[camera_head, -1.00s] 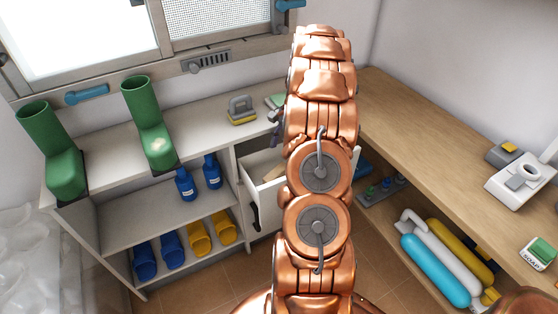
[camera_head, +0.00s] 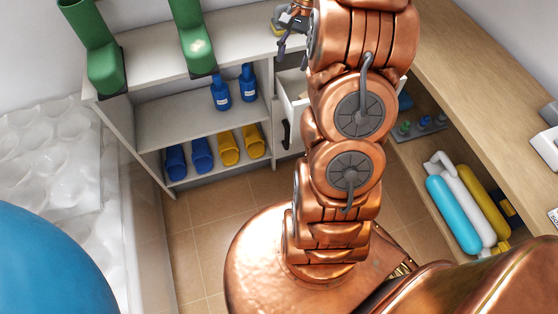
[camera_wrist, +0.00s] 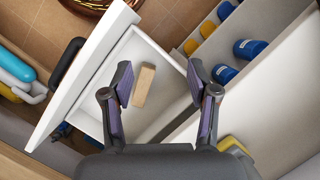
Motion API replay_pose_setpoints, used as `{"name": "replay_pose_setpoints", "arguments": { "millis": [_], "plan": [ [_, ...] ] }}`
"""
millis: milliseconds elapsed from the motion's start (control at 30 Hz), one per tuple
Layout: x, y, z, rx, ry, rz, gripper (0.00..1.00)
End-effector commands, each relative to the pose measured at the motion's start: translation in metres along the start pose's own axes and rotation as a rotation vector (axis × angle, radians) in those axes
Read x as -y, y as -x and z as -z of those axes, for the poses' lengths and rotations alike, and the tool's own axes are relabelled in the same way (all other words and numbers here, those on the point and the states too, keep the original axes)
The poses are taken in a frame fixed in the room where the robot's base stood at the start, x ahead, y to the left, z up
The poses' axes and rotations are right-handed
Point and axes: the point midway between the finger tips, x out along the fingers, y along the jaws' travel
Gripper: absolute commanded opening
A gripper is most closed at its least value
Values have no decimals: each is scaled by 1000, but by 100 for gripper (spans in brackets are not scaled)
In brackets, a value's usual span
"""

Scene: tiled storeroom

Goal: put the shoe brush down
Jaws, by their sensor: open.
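A pale wooden block (camera_wrist: 143,85), which looks like the shoe brush, lies in the open white drawer (camera_wrist: 91,88) in the wrist view. Its bristles cannot be made out. My gripper (camera_wrist: 158,78) is open above the drawer. Its fingers are spread, with the block between them in the picture, nearer the left finger, and nothing is held. In the head view, my gripper (camera_head: 291,24) shows in part at the counter's end, beside my arm. The drawer (camera_head: 292,100) is pulled out below it, partly hidden by my arm.
Green boots (camera_head: 193,40) stand on the shelf unit's top. Blue bottles (camera_head: 220,92) and blue and yellow footwear (camera_head: 228,148) fill its shelves. A grey-and-yellow tool (camera_wrist: 232,145) is near the gripper. A wooden counter (camera_head: 480,90) with cylinders (camera_head: 452,215) below stands right. Tiled floor (camera_head: 205,230) is clear.

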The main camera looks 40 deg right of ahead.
Motion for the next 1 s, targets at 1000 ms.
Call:
{"name": "replay_pose_setpoints", "arguments": {
  "millis": [1000],
  "plan": [
    [-78, -47, -286, -101, 906, -275, 60]
  ]
}}
